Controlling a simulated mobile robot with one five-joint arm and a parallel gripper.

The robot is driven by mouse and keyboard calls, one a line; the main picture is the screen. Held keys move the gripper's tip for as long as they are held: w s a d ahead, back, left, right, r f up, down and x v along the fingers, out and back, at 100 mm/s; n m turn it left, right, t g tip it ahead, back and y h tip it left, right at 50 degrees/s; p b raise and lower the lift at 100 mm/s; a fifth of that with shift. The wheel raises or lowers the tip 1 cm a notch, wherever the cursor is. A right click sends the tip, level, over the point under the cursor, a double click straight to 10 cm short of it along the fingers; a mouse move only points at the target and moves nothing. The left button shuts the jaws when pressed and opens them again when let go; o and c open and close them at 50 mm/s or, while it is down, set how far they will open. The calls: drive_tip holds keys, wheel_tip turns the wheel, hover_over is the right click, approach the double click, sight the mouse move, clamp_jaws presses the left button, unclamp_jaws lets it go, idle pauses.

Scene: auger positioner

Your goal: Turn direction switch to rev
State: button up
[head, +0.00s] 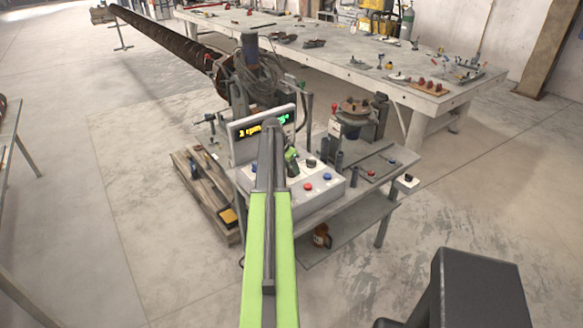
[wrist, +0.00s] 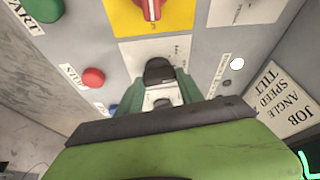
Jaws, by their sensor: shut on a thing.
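The control panel (head: 322,190) is a grey box on a small workbench, with buttons and knobs on its top. In the wrist view, a black switch knob (wrist: 158,71) stands on a white plate with small lettering that I cannot read. My gripper (wrist: 158,94) has its green fingers on both sides of this knob and is shut on it. Its own body hides the lower part of the panel. In the head view my gripper (head: 291,158) is over the panel, and my arm hides part of it. I cannot tell which marking the knob points to.
A red knob on a yellow plate (wrist: 121,19), a red stop button (wrist: 94,77) and a green start button (wrist: 42,8) are near. A display (head: 251,131) with "2 rpm" stands behind the panel. A long auger (head: 165,40) and a large table (head: 330,45) lie beyond.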

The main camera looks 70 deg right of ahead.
drive_tip(key=n, duration=0.1)
drive_tip(key=n+t, duration=0.1)
drive_tip(key=n, duration=0.1)
drive_tip(key=shift+s+a+f, duration=0.1)
drive_tip(key=shift+s+a, duration=0.1)
drive_tip(key=shift+s, duration=0.1)
drive_tip(key=shift+n+t, duration=0.9)
drive_tip(key=shift+n, duration=1.2)
drive_tip(key=shift+s, duration=0.1)
drive_tip(key=o, duration=1.3)
drive_tip(key=shift+o, duration=0.5)
drive_tip(key=shift+d, duration=0.1)
drive_tip(key=p+v, duration=1.6)
drive_tip(key=v, duration=0.1)
drive_tip(key=shift+a, duration=0.2)
